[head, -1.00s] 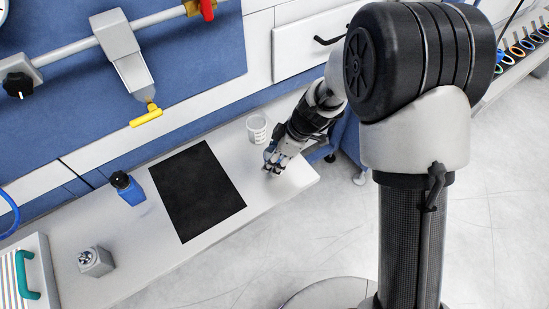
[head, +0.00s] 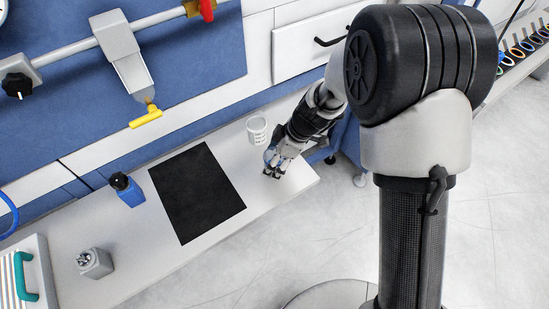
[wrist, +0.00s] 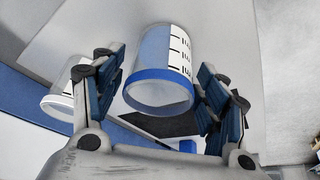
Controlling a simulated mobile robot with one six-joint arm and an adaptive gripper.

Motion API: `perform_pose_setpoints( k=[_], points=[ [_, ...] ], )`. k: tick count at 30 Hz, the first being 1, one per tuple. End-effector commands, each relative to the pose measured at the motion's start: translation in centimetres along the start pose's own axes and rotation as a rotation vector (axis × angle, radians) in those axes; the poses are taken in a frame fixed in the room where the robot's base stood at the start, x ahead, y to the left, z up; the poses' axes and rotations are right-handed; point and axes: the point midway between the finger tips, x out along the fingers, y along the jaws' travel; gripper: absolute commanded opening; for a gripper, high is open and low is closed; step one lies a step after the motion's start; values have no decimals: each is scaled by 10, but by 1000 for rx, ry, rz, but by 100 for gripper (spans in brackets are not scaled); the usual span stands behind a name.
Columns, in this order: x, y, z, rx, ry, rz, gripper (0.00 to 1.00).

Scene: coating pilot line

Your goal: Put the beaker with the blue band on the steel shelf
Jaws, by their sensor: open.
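The clear beaker with the blue band (wrist: 160,75) is between my gripper's fingers in the wrist view, its banded rim toward the camera and black marks on its side. My gripper (wrist: 162,85) is open, one finger on each side of the beaker; I cannot tell whether either touches it. In the head view my gripper (head: 272,164) is low over the right end of the white bench, and it mostly hides this beaker. A second beaker with a pale rim (head: 257,131) stands just behind it; it also shows in the wrist view (wrist: 62,101). I cannot make out a steel shelf.
A black mat (head: 197,192) lies on the bench (head: 150,255). Left of it are a blue bottle (head: 127,189) and a small metal item (head: 95,263). A yellow-handled valve (head: 146,118) hangs above the bench. A rack with coloured rings (head: 524,46) is at upper right.

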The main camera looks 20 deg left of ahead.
Motion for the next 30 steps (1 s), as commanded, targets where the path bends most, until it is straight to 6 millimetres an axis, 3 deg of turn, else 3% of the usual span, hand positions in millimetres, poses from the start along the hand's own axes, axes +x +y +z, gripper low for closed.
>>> perform_pose_setpoints(
  k=[5,18,24,30],
  points=[
    [-16,1,-2,0,1,3,67],
    [-106,1,-2,0,0,3,67],
    [-122,0,-1,0,0,1,67],
    [-123,0,-1,0,0,0,67]
  ],
)
